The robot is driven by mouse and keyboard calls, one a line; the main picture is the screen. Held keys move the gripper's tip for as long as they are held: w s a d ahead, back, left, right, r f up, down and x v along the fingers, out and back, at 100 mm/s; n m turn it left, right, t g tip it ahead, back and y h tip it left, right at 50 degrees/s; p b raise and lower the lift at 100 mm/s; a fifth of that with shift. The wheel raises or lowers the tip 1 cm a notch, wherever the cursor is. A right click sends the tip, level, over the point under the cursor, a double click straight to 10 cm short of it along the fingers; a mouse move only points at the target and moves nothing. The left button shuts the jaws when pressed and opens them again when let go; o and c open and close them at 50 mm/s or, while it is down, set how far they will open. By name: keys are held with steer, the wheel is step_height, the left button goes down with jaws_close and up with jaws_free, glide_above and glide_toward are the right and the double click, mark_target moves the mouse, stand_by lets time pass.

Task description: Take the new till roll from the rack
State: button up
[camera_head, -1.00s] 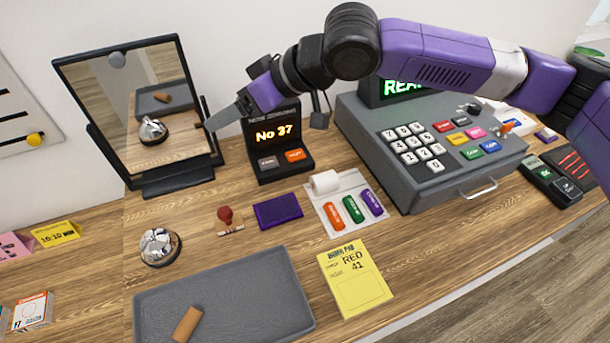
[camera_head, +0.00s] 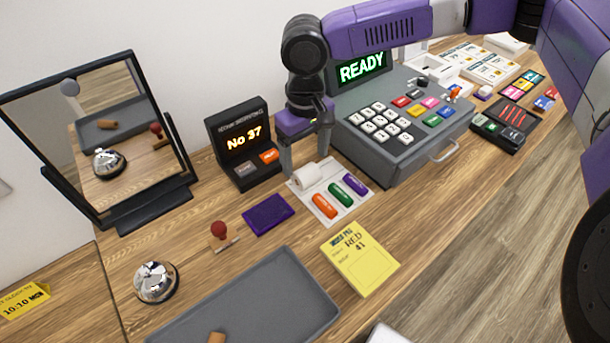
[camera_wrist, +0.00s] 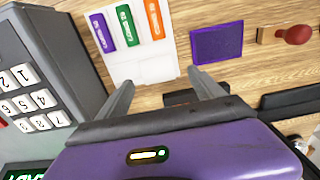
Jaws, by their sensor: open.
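A white paper roll (camera_head: 307,178) sits at the back end of a white rack (camera_head: 313,208) that also holds orange, green and purple labelled pieces. My gripper (camera_head: 306,164) points down at the roll with its fingers apart and nothing held. In the head view its fingertips are close to the roll, one on each side of its top; I cannot tell whether they touch it. In the wrist view the open gripper (camera_wrist: 161,76) points at the blank white end of the rack (camera_wrist: 142,64), where the roll's outline is hard to make out.
The dark "No 37" display (camera_head: 241,150) stands close left of my gripper, and the grey register (camera_head: 408,140) close right. A purple pad (camera_head: 268,215), a stamp (camera_head: 220,233), a yellow order pad (camera_head: 362,262), a bell (camera_head: 157,283) and a grey tray (camera_head: 290,303) lie in front.

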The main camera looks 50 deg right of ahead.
mark_target(307, 169)
steer(key=shift+d+f+p, duration=0.2)
steer(key=shift+f+p, duration=0.25)
steer(key=shift+f, duration=2.65)
steer(key=c, duration=1.5)
steer(key=shift+r, duration=0.1)
